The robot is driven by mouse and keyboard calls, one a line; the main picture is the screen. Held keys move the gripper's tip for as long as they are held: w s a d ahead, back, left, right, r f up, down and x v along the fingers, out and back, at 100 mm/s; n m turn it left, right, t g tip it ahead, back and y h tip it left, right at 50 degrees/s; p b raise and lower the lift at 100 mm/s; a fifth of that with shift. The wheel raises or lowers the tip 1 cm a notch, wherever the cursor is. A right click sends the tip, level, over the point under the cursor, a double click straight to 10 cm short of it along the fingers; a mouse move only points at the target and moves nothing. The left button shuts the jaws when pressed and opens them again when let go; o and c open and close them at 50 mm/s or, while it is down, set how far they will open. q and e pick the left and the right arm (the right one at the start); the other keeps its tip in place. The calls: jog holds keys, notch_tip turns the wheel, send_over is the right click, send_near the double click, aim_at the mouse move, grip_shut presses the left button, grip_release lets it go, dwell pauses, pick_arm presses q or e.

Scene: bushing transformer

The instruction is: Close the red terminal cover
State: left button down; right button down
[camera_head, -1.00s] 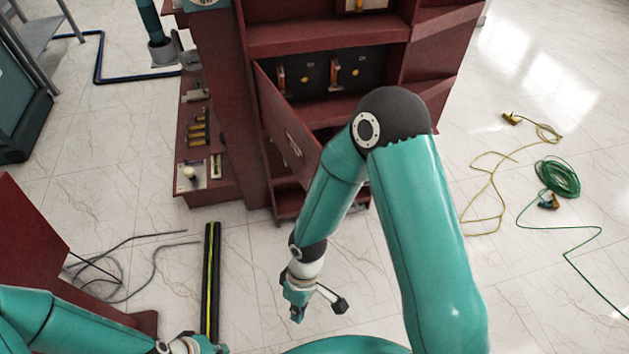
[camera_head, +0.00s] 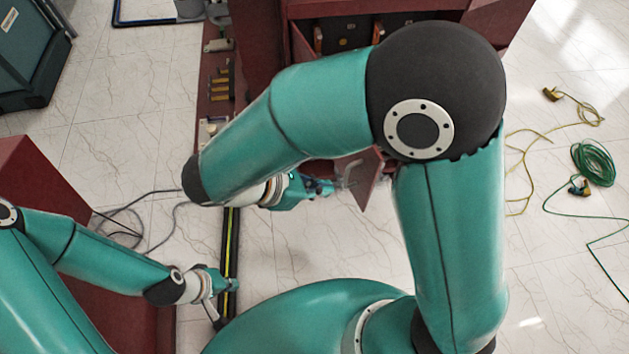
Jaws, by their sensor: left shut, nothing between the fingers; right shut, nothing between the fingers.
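The dark red cover (camera_head: 369,190) is a hinged panel on the red cabinet. It stands out from the cabinet, and its lower end with a grey handle (camera_head: 352,172) shows below my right arm. My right arm hides its middle part. My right gripper (camera_head: 328,187) is shut and empty, just left of the handle; whether it touches the panel cannot be told. My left gripper (camera_head: 225,300) is shut and empty, low at the left, near the black and yellow strip on the floor.
The red cabinet (camera_head: 395,8) stands at the top, with dark units inside partly hidden by my arm. A narrow red shelf (camera_head: 215,110) with small parts is on its left. A red block (camera_head: 45,185) is at far left. A green cable coil (camera_head: 594,162) lies on the floor at right.

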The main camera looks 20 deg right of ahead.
aim_at(369, 183)
jog(key=d+f, duration=0.1)
jog(key=d, duration=0.1)
jog(key=d+f, duration=0.2)
jog(key=d, duration=0.1)
jog(key=d+f, duration=0.1)
jog(key=d, duration=0.1)
jog(key=shift+d+f+p, duration=0.2)
jog(key=shift+d+p, duration=0.05)
jog(key=shift+p, duration=0.05)
jog(key=shift+w+d, duration=0.1)
jog(key=shift+d, duration=0.4)
jog(key=shift+d, duration=0.1)
